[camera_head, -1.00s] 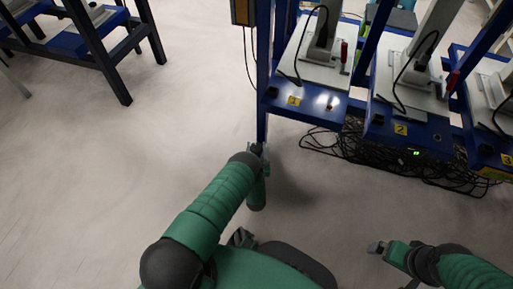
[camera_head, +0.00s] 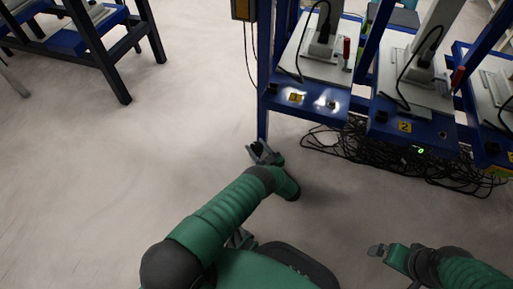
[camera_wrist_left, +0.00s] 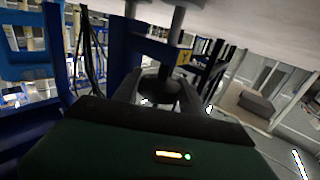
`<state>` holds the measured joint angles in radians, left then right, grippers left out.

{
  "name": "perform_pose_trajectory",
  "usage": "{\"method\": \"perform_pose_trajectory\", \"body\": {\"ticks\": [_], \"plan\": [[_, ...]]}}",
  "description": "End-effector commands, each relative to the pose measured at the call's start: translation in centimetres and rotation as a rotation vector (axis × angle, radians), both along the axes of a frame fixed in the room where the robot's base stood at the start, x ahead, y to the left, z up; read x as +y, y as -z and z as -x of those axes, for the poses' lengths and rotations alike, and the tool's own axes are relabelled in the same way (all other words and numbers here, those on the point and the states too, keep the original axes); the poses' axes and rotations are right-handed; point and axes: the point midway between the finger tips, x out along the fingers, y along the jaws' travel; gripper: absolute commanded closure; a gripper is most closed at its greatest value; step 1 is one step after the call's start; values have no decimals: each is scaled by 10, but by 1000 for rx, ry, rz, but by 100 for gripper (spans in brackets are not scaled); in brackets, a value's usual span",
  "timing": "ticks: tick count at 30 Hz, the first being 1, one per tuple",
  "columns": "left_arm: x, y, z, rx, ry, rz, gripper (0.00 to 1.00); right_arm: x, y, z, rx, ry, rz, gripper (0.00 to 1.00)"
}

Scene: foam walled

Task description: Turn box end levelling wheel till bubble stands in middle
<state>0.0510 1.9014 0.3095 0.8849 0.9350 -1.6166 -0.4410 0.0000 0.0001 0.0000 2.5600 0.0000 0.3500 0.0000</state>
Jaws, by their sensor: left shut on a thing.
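The blue bench frame (camera_head: 350,102) stands at the upper right, with a yellow-edged box (camera_head: 243,10) at its left end. My left gripper (camera_head: 257,152) is low at the foot of the left front leg (camera_head: 263,122). In the left wrist view, its fingers close on a dark round levelling wheel (camera_wrist_left: 160,90) below a post. In the head view, the gripper mostly hides the wheel. A bright round spot (camera_head: 331,104) lies on the bench edge; I cannot make out a bubble in it. My right gripper (camera_head: 377,250) is apart from the bench, at the lower right, apparently empty.
Black cables (camera_head: 400,165) lie in a tangle on the floor under the bench. A small green display (camera_head: 420,150) glows beneath label 2 (camera_head: 404,126). Another blue bench (camera_head: 85,35) stands at the upper left. The floor between is clear.

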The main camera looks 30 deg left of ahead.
Motion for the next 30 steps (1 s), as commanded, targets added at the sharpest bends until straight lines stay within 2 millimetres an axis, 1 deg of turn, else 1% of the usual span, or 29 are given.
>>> {"method": "perform_pose_trajectory", "body": {"ticks": [11,12,16,25,28,30], "plan": [[-1,0,0,3,-3,-1,91,0,0,0,0,0,0,0],[0,0,0,3,-2,-1,47,0,0,0,0,0,0,0],[0,0,0,1,-2,-2,30,0,0,0,0,0,0,0],[0,-1,-1,0,11,-1,29,0,0,0,0,0,0,0],[1,-1,-1,2,55,-2,29,0,-2,0,0,0,0,0],[0,-2,-1,3,116,-2,29,0,-4,0,0,0,0,0]]}}
